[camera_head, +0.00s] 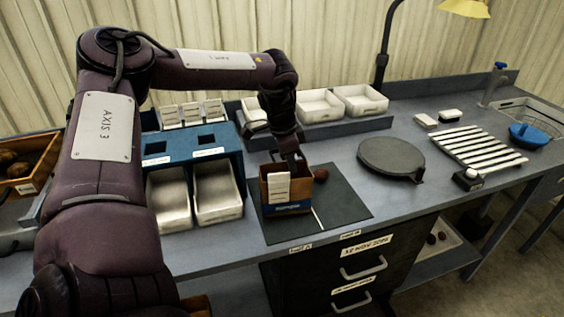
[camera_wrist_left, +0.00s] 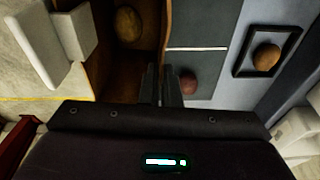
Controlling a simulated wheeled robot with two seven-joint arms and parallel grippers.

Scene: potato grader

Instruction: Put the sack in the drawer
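The sack (camera_head: 286,196), a brown open-topped one with a white and a blue patch, stands upright on the dark mat (camera_head: 342,204). My left gripper (camera_head: 291,167) points down at its top edge. In the left wrist view the two fingers (camera_wrist_left: 160,88) are close together at the brown sack wall (camera_wrist_left: 166,28), which runs between them; the tips are partly hidden. A potato (camera_wrist_left: 130,22) lies inside the sack. Below the bench's front edge is a dark cabinet with an upper drawer (camera_head: 384,254) and a lower drawer (camera_head: 368,293), both looking shut. My right gripper is out of view.
A reddish potato (camera_head: 320,175) lies beside the sack. A blue stand (camera_head: 232,166) with white bins is close on the left. White trays (camera_head: 361,98) stand behind, and a round dark plate (camera_head: 392,156) is on the right. The bench front beyond the mat is clear.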

